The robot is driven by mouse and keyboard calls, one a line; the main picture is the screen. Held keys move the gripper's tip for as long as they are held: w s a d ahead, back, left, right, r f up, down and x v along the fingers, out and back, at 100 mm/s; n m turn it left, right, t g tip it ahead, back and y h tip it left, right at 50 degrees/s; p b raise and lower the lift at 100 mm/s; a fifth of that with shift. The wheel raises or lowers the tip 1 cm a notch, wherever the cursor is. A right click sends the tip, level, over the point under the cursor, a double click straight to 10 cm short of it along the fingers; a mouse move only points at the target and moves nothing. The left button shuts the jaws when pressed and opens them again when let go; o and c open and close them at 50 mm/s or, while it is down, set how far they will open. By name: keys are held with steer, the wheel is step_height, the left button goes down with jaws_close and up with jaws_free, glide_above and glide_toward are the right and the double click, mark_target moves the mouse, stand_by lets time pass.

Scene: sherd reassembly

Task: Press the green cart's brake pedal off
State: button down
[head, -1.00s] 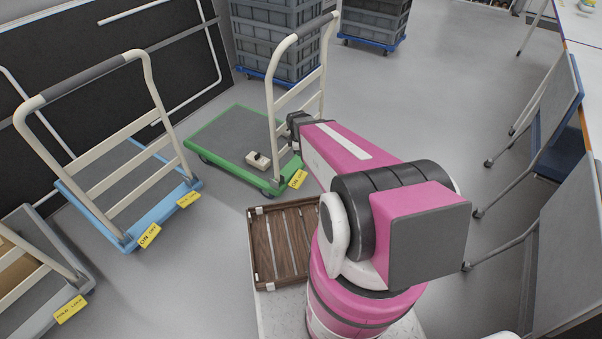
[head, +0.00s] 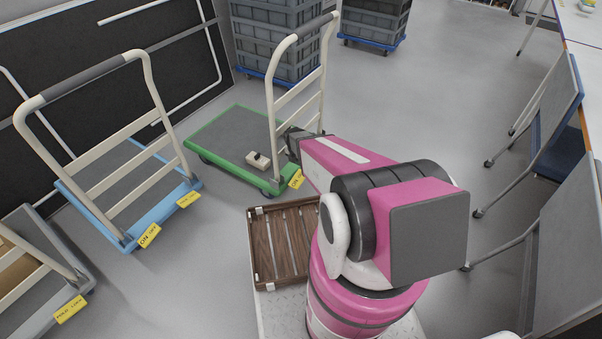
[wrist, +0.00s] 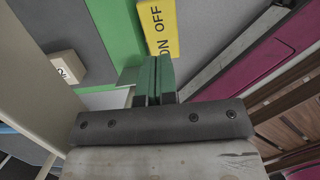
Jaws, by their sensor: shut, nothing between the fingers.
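The green cart (head: 226,138) stands in the middle left of the head view, with a grey deck, green rim and cream handle. Its yellow ON OFF label (head: 297,180) is at the near corner and shows large in the wrist view (wrist: 160,28), beside the green rim (wrist: 118,32). My gripper (wrist: 154,80) is shut and empty, its fingertips just short of the label and beside the rim. In the head view its fingers are hidden behind my arm and the cart's handle. I cannot clearly make out the brake pedal; the fingers may cover it.
A small pale box (head: 257,161) lies on the green deck. A blue cart (head: 125,180) and another cart (head: 40,290) stand to the left. A wooden slatted crate (head: 262,245) is near my base. Stacked grey crates (head: 275,40) stand behind; open floor lies to the right.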

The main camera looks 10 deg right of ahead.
mark_target(301, 175)
stand_by(0.3)
steer(key=f, duration=0.3)
steer(key=w+d+f, duration=0.1)
steer(key=f, duration=0.5)
steer(key=shift+w+d+f, duration=0.2)
steer(key=shift+d+f, duration=0.05)
steer(key=shift+f, duration=0.15)
steer(key=shift+w, duration=0.1)
steer(key=shift+w+d+f+g+y, duration=0.45)
steer(key=shift+w+g+y, duration=0.05)
steer(key=shift+g+y, duration=0.4)
steer(key=shift+w+d+f, duration=0.1)
steer(key=shift+d+f, duration=0.1)
steer(key=shift+f, duration=0.2)
steer(key=shift+w, duration=0.1)
